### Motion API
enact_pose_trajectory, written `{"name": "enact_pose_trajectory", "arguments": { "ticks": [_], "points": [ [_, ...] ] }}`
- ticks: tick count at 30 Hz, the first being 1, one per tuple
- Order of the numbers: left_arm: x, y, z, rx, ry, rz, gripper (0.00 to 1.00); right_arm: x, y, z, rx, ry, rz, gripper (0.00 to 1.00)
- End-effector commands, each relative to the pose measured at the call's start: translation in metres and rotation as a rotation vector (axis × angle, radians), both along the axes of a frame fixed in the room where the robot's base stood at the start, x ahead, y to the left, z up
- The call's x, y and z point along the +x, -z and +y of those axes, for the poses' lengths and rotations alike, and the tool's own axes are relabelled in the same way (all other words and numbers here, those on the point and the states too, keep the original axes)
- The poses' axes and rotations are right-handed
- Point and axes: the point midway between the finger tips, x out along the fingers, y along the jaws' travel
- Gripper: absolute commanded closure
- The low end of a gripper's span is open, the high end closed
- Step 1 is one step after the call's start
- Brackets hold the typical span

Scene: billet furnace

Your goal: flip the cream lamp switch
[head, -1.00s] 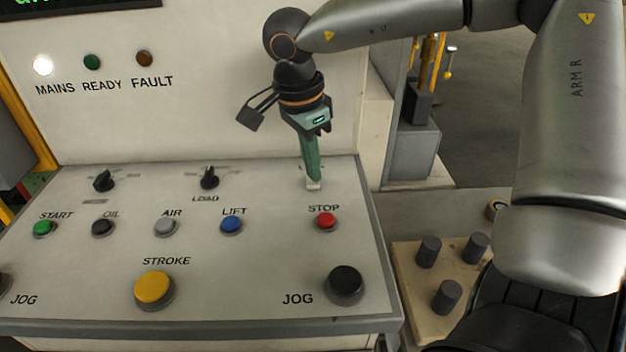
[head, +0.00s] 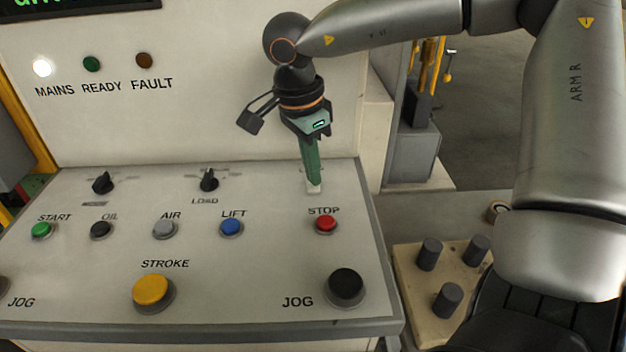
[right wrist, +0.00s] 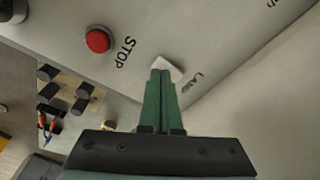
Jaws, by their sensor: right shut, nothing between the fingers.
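The cream lamp switch (head: 314,188) is a small pale rocker on the sloped panel, above the red STOP button. It also shows in the right wrist view (right wrist: 169,68), beside a partly hidden label that starts "LA". My right gripper (head: 314,183) points down at it with green fingers shut and empty. In the right wrist view the fingertips (right wrist: 161,72) are at the switch and cover part of it. They look to be touching it or very close; I cannot tell which. The rocker's tilt is too small to read. My left gripper is not in view.
The red STOP button (head: 326,223) is just below the switch. The LOAD knob (head: 209,180), blue LIFT button (head: 231,227) and black JOG button (head: 345,286) are on the same panel. A board with dark cylinders (head: 410,290) is at the right. The upright panel (head: 210,80) rises behind.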

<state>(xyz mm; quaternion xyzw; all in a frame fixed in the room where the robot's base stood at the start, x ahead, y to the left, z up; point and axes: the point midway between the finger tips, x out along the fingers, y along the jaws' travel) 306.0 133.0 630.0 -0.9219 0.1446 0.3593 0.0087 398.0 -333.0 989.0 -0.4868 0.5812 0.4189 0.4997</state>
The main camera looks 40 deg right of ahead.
Motion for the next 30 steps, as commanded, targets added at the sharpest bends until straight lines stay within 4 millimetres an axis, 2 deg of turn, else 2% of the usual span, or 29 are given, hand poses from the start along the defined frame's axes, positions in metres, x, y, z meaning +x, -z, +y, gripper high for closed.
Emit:
{"name": "enact_pose_trajectory", "arguments": {
  "ticks": [3,21,30],
  "points": [
    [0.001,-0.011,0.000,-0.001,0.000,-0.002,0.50,0.000,-0.014,0.000,0.000,0.000,-0.001,1.00],
    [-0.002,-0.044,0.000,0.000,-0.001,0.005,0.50,0.000,-0.062,0.000,-0.001,0.001,-0.001,1.00],
    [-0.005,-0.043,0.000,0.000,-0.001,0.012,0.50,0.000,-0.063,0.000,0.000,0.000,0.000,1.00]
  ]
}}
